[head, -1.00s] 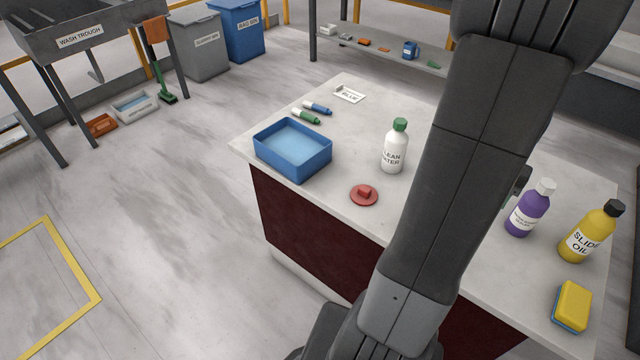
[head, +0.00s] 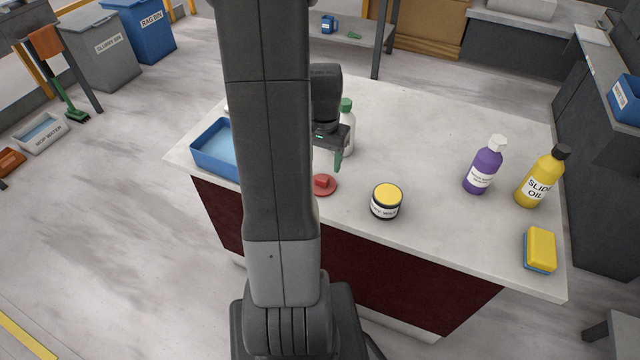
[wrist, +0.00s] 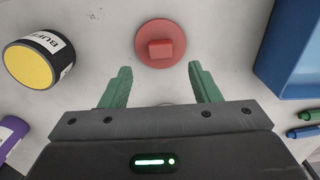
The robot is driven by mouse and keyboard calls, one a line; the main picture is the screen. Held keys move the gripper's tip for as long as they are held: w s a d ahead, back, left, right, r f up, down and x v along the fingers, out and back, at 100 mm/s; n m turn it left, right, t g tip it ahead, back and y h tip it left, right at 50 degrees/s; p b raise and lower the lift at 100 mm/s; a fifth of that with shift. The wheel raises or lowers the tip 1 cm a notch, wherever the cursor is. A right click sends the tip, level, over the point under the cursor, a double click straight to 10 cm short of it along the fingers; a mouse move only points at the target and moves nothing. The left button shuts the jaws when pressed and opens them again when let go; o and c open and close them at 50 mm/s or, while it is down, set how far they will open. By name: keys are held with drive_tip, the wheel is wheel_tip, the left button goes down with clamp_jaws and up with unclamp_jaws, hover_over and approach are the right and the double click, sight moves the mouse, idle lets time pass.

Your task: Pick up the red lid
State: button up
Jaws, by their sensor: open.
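The red lid (head: 323,185), a round disc with a block-shaped knob, lies flat on the pale stone slab near its front edge. My arm hides a little of its left side in the head view. In the wrist view the lid (wrist: 160,45) lies just beyond my fingertips, roughly centred between them. My gripper (wrist: 160,72) is open and empty, its two green fingers apart. In the head view my gripper (head: 338,162) hangs above the slab, just behind and right of the lid.
A jar with a yellow top (head: 386,201) stands right of the lid. A blue tray (head: 212,150) is to the left, and a white bottle with a green cap (head: 347,128) is behind. A purple bottle (head: 483,167), yellow bottle (head: 540,180) and sponge (head: 540,250) stand farther right.

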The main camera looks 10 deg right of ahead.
sight(322, 178)
drive_tip(key=shift+s+a+f, duration=0.1)
drive_tip(key=shift+f, duration=1.45)
drive_tip(key=shift+a+f, duration=0.1)
drive_tip(key=shift+f, duration=1.4)
drive_tip(key=shift+c, duration=0.5)
drive_tip(key=c, duration=1)
